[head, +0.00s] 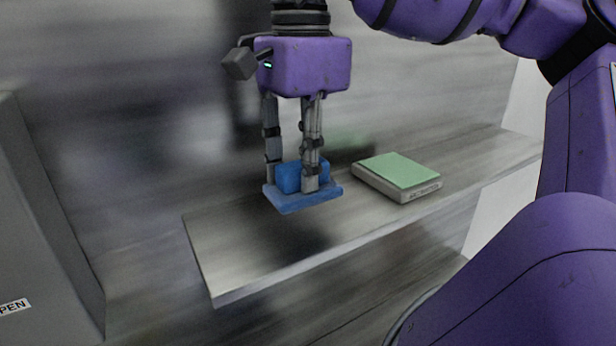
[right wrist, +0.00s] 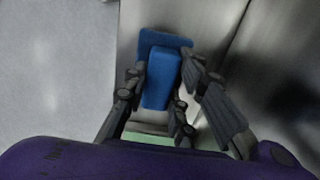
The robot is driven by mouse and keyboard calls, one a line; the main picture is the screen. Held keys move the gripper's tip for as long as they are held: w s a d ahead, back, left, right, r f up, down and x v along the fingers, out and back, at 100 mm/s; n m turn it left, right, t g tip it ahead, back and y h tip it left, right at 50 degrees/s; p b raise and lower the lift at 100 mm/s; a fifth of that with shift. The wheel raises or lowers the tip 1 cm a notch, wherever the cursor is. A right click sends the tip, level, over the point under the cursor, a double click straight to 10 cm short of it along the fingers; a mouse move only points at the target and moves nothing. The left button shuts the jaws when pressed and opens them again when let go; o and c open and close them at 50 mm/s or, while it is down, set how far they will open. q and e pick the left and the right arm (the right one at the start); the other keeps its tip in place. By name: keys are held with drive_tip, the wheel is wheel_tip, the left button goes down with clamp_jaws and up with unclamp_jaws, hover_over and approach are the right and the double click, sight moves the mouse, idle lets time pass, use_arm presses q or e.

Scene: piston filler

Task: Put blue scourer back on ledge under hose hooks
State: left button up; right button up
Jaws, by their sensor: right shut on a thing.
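The blue scourer (head: 289,205) has a flat base and a raised block on top. My right gripper (head: 294,178) points down and is shut on the raised block. In the head view the scourer is over the left part of the grey metal ledge (head: 240,262). A dark shadow lies on the ledge below it; I cannot tell for certain whether its base touches the ledge. In the right wrist view the scourer (right wrist: 162,78) sits between the fingers of the right gripper (right wrist: 158,92). The hose hooks are not in view. My left gripper is not in view.
A green-topped pad with a grey base (head: 400,172) lies on the ledge, right of the scourer. A grey panel with a label reading "PEN" (head: 14,306) stands at the left. A metal wall rises behind the ledge. The ledge's front left is clear.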

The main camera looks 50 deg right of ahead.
drive_tip(key=shift+d+f, duration=0.15)
drive_tip(key=shift+p, duration=0.55)
drive_tip(key=f, duration=0.1)
drive_tip(key=f+p, duration=0.2)
drive_tip(key=shift+d+f, duration=0.1)
drive_tip(key=shift+d, duration=0.15)
drive_tip(key=shift+w+f, duration=0.1)
drive_tip(key=shift+f, duration=0.15)
drive_tip(key=shift+a, duration=0.1)
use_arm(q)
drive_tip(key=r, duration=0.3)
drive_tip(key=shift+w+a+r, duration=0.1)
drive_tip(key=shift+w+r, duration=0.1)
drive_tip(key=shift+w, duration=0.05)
use_arm(e)
drive_tip(key=shift+f, duration=0.15)
drive_tip(key=o, duration=0.8)
drive_tip(key=shift+o, duration=1)
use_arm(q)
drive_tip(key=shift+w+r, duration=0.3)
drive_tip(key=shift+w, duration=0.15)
